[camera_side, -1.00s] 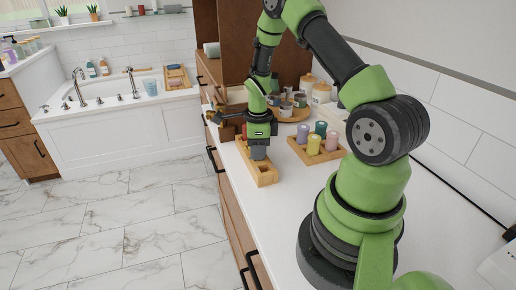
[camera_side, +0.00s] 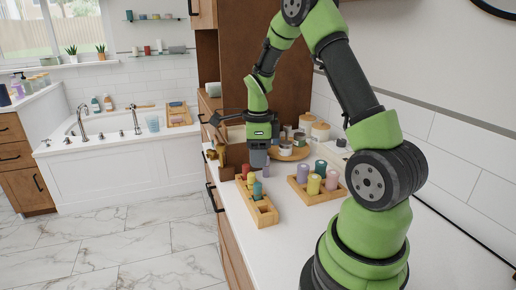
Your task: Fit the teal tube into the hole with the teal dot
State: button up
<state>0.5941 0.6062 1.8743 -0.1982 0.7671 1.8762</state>
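A wooden rack (camera_side: 262,214) lies along the counter's left edge. A teal tube (camera_side: 257,190) stands upright at its middle, with a red piece (camera_side: 250,180) behind it. The nearer openings look empty, and no teal dot can be made out. My gripper (camera_side: 259,165) points down over or behind the rack's far end, apart from the teal tube. A thin purple piece (camera_side: 266,168) shows at its lower edge; I cannot tell if it is held. The fingers are too small to read. A second teal piece (camera_side: 320,168) stands in the wooden tray to the right.
The right-hand wooden tray (camera_side: 318,198) also holds purple (camera_side: 302,173), yellow (camera_side: 313,184) and pink (camera_side: 332,179) pieces. A round wooden tray (camera_side: 290,153) with jars stands behind. The white counter (camera_side: 290,235) is clear in front of the rack.

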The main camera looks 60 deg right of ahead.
jog(key=s+a+r+n+t, duration=0.2)
jog(key=a+r+n+t, duration=0.1)
jog(key=a+r+n, duration=0.9)
jog(key=s+a+r+n+t+y, duration=0.1)
jog(key=s+a+r+n+t, duration=0.1)
jog(key=s+a+n, duration=0.2)
jog(key=s+a+r+n+t+y, duration=0.1)
jog(key=s+a+r+n+t, duration=0.1)
jog(key=n, duration=0.8)
jog(key=s+a+r, duration=0.1)
jog(key=s+a, duration=0.1)
jog(key=s, duration=0.1)
jog(key=shift+s+r+n, duration=0.2)
jog(key=shift+n, duration=0.1)
